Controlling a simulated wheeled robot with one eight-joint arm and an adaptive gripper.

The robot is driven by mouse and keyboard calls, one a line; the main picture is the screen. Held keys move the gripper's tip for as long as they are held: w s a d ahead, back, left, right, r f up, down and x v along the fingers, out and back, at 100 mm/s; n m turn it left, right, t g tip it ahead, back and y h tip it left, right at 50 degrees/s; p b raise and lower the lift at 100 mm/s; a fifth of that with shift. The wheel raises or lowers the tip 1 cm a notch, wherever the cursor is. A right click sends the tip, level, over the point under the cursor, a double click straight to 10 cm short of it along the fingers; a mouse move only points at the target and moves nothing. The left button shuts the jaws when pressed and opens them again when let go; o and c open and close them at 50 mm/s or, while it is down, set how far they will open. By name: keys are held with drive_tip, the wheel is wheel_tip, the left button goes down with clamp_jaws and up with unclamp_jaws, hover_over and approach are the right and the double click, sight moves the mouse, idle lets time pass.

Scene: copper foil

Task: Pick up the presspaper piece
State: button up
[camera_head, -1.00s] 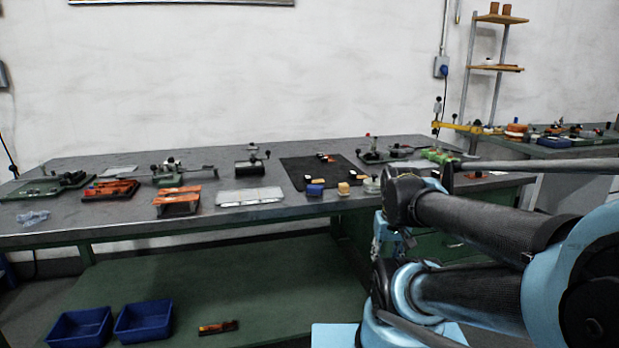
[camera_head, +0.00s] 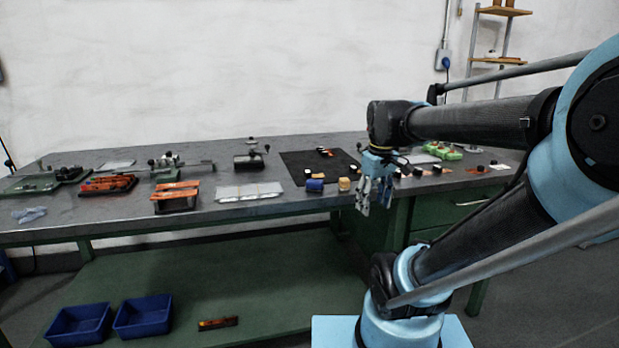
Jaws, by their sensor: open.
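I cannot tell for sure which thing is the presspaper piece. A flat pale sheet-like piece (camera_head: 249,191) lies near the front of the workbench, left of the black mat (camera_head: 297,160). Small white and orange pieces (camera_head: 325,152) lie on the mat, too small to identify. My gripper (camera_head: 374,200) hangs down at the bench's front edge, right of the pale piece and near the mat's front right corner. It is open and holds nothing that I can see.
A blue block (camera_head: 315,186) and a yellow block (camera_head: 344,184) stand left of my gripper. Orange-topped tools (camera_head: 175,195) and small fixtures (camera_head: 165,163) occupy the left. Blue bins (camera_head: 142,317) sit on the lower shelf (camera_head: 220,270). The bench's front left strip has some bare room.

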drive_tip(key=w+a+r+n+g, duration=0.1)
drive_tip(key=w+a+r+n, duration=0.75)
drive_tip(key=w, duration=0.35)
drive_tip(key=w+a+r+n+g, duration=0.1)
drive_tip(key=w+a+r+n, duration=0.6)
drive_tip(key=w+a+r, duration=0.4)
drive_tip(key=f, duration=1.9)
drive_tip(key=shift+w+d, duration=0.25)
drive_tip(key=shift+d, duration=0.15)
drive_tip(key=shift+c, duration=0.5)
drive_tip(key=c, duration=0.9)
